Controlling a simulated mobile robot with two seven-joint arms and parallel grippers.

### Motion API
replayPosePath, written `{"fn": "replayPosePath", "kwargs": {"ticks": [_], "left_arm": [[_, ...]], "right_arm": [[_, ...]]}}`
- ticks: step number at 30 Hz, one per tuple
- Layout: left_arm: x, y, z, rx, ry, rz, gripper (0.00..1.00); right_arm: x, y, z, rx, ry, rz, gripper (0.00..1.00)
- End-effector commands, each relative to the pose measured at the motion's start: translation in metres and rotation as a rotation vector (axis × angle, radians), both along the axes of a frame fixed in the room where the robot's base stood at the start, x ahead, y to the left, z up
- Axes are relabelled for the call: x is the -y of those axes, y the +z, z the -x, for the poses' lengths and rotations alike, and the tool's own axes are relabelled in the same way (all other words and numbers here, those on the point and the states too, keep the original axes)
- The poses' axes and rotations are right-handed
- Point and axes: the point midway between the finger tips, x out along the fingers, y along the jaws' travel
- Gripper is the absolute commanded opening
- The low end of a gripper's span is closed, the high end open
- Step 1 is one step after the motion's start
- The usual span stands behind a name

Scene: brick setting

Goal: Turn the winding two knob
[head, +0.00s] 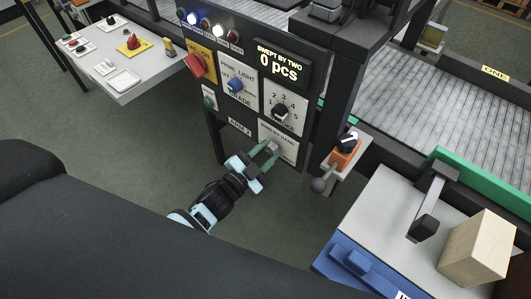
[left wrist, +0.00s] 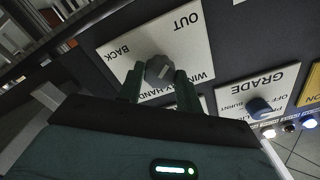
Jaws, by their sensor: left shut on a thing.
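A dark panel (head: 213,98) carries several knobs and a display reading "SWEPT BY TWO 0 pcs". Low on it is a white plate (head: 289,149) with a grey knob (head: 273,147). The left wrist view shows this grey knob (left wrist: 159,69) between the words "BACK" and "OUT", with "BY HAND" partly readable. My left gripper (head: 265,158) is shut on the grey knob, one green finger on each side; its fingers (left wrist: 160,88) also show in the wrist view. A black numbered knob (head: 280,110) sits above, apart from the gripper. My right gripper is out of view.
A blue knob (head: 235,85) on the "GRADE" plate and a red switch (head: 196,65) are on the same panel. An orange box (head: 345,152) with a ball-ended lever stands to the right. A grey table (head: 385,220) holds a tan block (head: 477,248).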

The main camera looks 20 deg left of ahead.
Motion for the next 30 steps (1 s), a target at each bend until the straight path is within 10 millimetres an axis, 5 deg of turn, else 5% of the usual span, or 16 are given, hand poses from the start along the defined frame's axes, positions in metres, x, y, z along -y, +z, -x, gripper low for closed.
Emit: {"fn": "replayPosePath", "kwargs": {"ticks": [19,20,24,30], "left_arm": [[-0.0001,-0.0006,0.0004,0.019,0.000,-0.058,0.12],[-0.0001,-0.0006,0.0004,0.019,0.000,-0.058,0.36],[-0.0001,-0.0005,0.0004,0.019,0.000,-0.057,0.55],[-0.0001,-0.0002,0.0002,0.020,-0.001,-0.057,0.57]], "right_arm": [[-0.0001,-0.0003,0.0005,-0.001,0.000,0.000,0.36],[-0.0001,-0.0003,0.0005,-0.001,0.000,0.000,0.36],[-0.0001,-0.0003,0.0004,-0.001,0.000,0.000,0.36],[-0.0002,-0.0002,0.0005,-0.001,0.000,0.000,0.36]]}}
